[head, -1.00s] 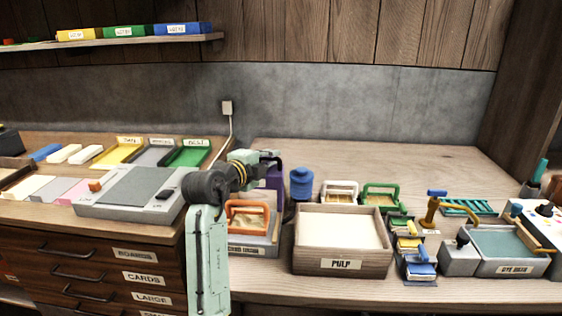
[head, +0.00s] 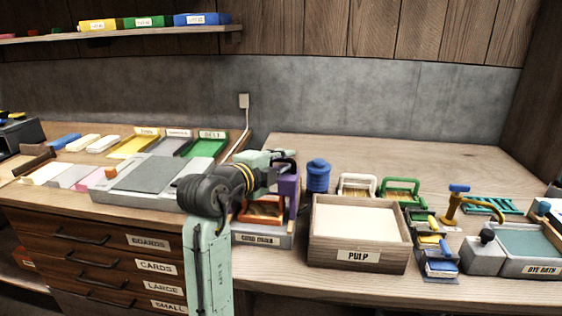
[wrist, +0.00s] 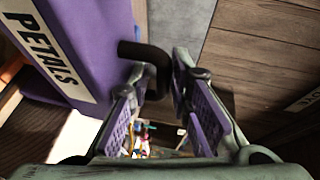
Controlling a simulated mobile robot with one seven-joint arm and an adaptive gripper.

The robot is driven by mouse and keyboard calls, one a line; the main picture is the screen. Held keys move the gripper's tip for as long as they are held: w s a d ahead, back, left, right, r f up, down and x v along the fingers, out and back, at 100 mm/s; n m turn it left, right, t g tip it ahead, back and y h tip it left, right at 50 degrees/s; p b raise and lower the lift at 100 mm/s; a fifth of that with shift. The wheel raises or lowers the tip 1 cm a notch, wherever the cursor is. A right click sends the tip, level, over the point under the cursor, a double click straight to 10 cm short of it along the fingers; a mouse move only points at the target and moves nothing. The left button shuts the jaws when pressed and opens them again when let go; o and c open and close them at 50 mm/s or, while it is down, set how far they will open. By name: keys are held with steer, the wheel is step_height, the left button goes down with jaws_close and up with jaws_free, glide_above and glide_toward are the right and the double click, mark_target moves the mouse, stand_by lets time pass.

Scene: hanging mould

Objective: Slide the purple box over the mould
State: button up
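The purple box (head: 289,191) stands upright at the back of the low grey tray. In the wrist view its side (wrist: 92,35), labelled PETALS, fills the upper left. A dark bent handle (wrist: 147,52) sticks out from it. My gripper (wrist: 163,72) is at this handle, with its fingers apart on either side of the bar; a gap shows beside the right finger. In the head view my gripper (head: 286,162) is at the top of the purple box. An orange frame (head: 262,211) lies on the grey tray (head: 262,240), partly hidden by my arm. I cannot tell for sure which piece is the mould.
A wooden PULP box (head: 357,255) stands right of the tray, with a blue jar (head: 318,176) behind it. White and green frames (head: 400,187) stand behind the PULP box. A grey board (head: 150,175) lies left of my arm. The back of the right bench is clear.

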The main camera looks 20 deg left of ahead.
steer(key=v, duration=1.2)
steer(key=shift+f, duration=0.1)
